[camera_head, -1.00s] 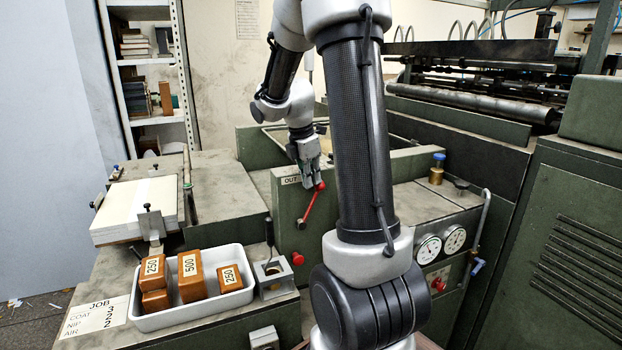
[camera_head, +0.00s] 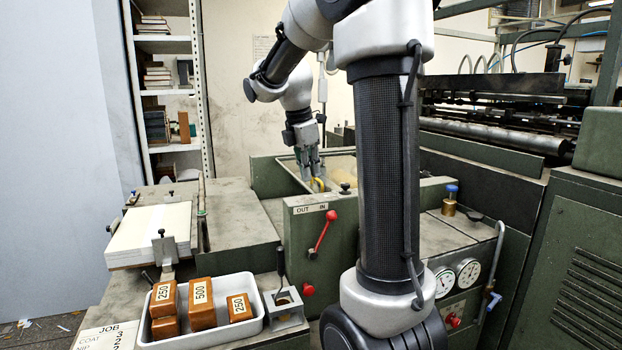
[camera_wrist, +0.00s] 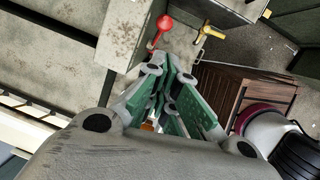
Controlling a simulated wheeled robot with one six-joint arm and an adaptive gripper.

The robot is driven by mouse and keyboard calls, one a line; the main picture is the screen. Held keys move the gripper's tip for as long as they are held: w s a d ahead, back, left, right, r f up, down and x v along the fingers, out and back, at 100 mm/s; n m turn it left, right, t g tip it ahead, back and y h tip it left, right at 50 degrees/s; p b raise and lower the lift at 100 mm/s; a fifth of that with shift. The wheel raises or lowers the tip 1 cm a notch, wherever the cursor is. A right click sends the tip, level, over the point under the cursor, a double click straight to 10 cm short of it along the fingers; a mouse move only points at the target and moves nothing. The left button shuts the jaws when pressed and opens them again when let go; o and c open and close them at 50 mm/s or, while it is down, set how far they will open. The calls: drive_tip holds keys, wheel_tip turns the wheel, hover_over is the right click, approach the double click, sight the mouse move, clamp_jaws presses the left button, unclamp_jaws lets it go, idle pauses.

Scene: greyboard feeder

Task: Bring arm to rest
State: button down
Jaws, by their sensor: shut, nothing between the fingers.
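My gripper (camera_head: 313,178) is at the end of my raised, bent arm, above the green feeder's open trough and beyond the OUT/IN panel in the head view. Its fingers are together and empty. In the wrist view the gripper (camera_wrist: 172,80) shows green-padded fingers closed together. The red lever (camera_head: 322,232) on the panel has its knob up and to the right, under the OUT IN label (camera_head: 311,209). The gripper is apart from the red knob, which also shows in the wrist view (camera_wrist: 164,22). A yellow handle (camera_wrist: 212,32) is nearby there.
A white tray (camera_head: 240,332) holds brown blocks marked 250 and 500. A paper stack (camera_head: 150,232) lies at left. Gauges (camera_head: 468,272) and a blue-capped brass fitting (camera_head: 450,203) are right of my arm. A shelf (camera_head: 197,100) stands behind. Open air surrounds the raised forearm.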

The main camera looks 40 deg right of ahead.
idle(0.5)
drive_tip(key=s+a+f+m+t+y, duration=0.1)
drive_tip(key=s+a+m+t, duration=0.1)
drive_tip(key=s+a+m, duration=0.4)
drive_tip(key=s+a+f+m+t+y, duration=0.1)
drive_tip(key=s+a+f+m+y, duration=0.1)
drive_tip(key=s+a+m, duration=0.4)
drive_tip(key=s+m, duration=0.4)
drive_tip(key=s, duration=0.5)
drive_tip(key=shift+a+t, duration=0.25)
drive_tip(key=shift+t, duration=0.15)
